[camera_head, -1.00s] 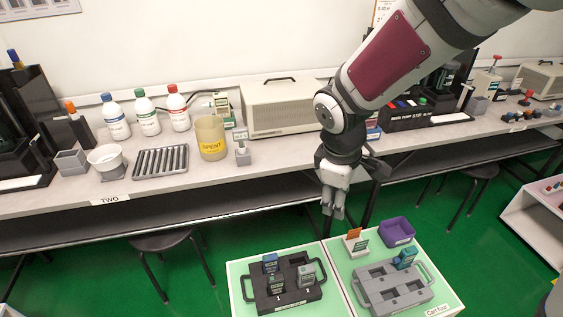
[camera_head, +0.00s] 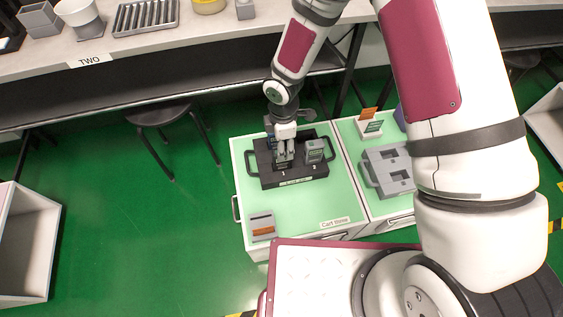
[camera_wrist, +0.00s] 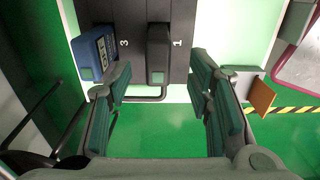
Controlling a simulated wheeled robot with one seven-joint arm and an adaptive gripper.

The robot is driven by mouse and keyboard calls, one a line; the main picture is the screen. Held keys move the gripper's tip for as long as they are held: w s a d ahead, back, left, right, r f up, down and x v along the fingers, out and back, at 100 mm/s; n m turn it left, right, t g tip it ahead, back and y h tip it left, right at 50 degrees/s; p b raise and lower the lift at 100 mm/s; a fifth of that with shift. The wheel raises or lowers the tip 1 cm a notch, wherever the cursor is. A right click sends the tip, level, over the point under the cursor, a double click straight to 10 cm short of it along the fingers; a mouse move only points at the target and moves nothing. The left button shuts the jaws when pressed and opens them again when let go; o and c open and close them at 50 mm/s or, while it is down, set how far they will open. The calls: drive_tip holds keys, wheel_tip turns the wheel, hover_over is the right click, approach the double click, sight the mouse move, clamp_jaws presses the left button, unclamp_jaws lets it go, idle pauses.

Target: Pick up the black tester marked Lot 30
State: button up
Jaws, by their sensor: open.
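A dark, nearly black tester (camera_wrist: 158,55) stands upright in a black tray (camera_head: 318,172); the wrist view shows its top, but I cannot read any lot marking. My gripper (camera_head: 284,157) points down over the tray and hides much of this tester in the head view. In the wrist view my gripper (camera_wrist: 160,82) is open, its two fingers apart to either side of the dark tester's line. I cannot tell whether the fingertips reach down beside it. Nothing is held.
A blue tester (camera_wrist: 95,52) stands close to the left finger in the wrist view. A grey tester (camera_head: 314,150) stands right of my gripper. A grey tray (camera_head: 370,165) lies on the right cart top. A small card holder (camera_head: 262,225) sits at the front; the cart top around it is clear.

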drive_tip(key=f+b, duration=0.1)
drive_tip(key=f, duration=0.3)
drive_tip(key=f+b, duration=0.2)
drive_tip(key=f, duration=0.3)
drive_tip(key=shift+w+a+f, duration=0.1)
drive_tip(key=shift+a, duration=0.1)
clamp_jaws()
